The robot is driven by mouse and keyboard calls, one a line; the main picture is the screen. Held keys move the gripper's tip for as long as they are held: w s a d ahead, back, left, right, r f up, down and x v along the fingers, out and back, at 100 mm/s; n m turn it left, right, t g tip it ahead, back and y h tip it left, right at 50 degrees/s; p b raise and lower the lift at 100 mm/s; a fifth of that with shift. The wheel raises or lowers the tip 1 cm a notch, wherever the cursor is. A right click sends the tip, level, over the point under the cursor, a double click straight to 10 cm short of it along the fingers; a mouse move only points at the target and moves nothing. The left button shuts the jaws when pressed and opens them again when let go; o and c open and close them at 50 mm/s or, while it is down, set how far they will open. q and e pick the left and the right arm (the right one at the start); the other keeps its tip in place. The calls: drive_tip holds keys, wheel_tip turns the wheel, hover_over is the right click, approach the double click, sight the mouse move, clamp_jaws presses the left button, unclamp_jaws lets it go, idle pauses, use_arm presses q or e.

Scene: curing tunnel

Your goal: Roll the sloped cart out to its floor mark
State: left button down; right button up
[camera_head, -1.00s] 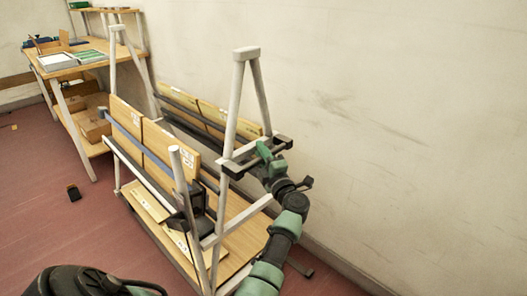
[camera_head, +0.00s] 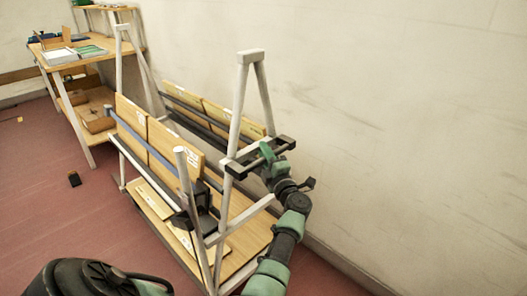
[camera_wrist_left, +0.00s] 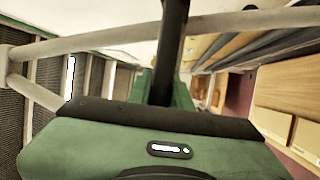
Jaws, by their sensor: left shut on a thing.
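The sloped cart (camera_head: 235,140) stands along the wall, with white A-shaped end frames, a low wooden deck and wooden boards leaning on both sides. My right gripper is not in view.
A wooden workbench (camera_head: 62,55) with trays and a lower shelf stands at the back left. A small dark object (camera_head: 74,179) lies on the red floor left of the cart. The wall (camera_head: 400,120) runs close along the cart's right side. Floor on the left is mostly clear.

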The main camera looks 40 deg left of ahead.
use_arm(q)
drive_tip(key=shift+d, duration=0.45)
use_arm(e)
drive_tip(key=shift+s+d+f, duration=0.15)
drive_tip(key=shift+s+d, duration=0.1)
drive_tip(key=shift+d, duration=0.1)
use_arm(q)
drive_tip(key=c, duration=1.3)
unclamp_jaws()
drive_tip(key=shift+w+d, duration=0.1)
drive_tip(key=shift+d, duration=0.05)
